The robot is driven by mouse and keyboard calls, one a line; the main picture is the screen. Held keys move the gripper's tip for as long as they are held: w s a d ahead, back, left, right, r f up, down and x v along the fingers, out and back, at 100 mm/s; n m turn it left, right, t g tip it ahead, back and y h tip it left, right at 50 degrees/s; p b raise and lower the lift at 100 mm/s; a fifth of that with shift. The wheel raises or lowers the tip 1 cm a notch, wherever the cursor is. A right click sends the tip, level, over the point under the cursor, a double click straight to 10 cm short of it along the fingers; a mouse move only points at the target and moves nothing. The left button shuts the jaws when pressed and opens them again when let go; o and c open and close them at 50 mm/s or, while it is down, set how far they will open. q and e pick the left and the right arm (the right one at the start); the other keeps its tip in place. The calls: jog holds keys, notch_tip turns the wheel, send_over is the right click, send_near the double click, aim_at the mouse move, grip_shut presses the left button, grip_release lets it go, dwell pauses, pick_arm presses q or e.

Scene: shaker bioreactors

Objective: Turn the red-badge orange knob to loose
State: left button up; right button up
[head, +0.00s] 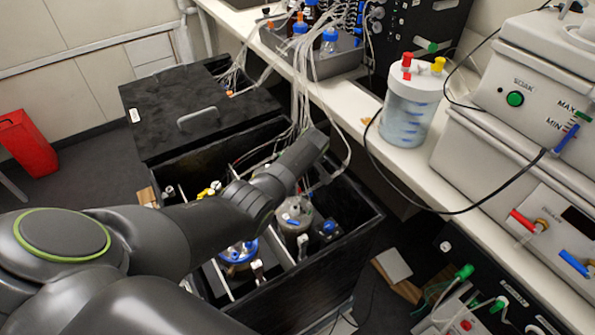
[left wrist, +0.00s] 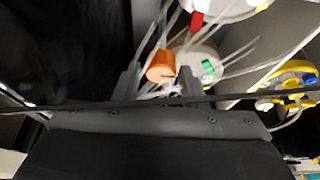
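In the left wrist view an orange knob (left wrist: 160,67) shows between the two fingertips of my left gripper (left wrist: 159,76). The fingers stand apart with a gap on each side of the knob; I cannot tell how far below them it lies. A green badge (left wrist: 208,67) is on the pale round vessel top beside this knob. A red badge (left wrist: 196,21) is on another pale vessel top at the upper edge. In the head view my left arm (head: 240,205) reaches over the open black box, and its fingers and the orange knob are hidden. My right gripper is not in view.
The open black box (head: 362,225) holds several vessels, including a grey-topped one (head: 294,214) and a blue-ringed one (head: 238,254). Its black lid (head: 200,112) lies behind it. Many thin tubes (head: 303,85) run from the bench into it. A white bench (head: 350,118) borders the right.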

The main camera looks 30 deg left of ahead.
pick_arm(q)
jog(key=shift+o, duration=1)
jog(key=shift+d+r, duration=0.1)
jog(key=shift+r, duration=0.2)
jog(key=p+v, duration=0.1)
jog(key=v, duration=1.5)
jog(key=shift+r, duration=0.4)
jog(key=shift+d+f, duration=0.1)
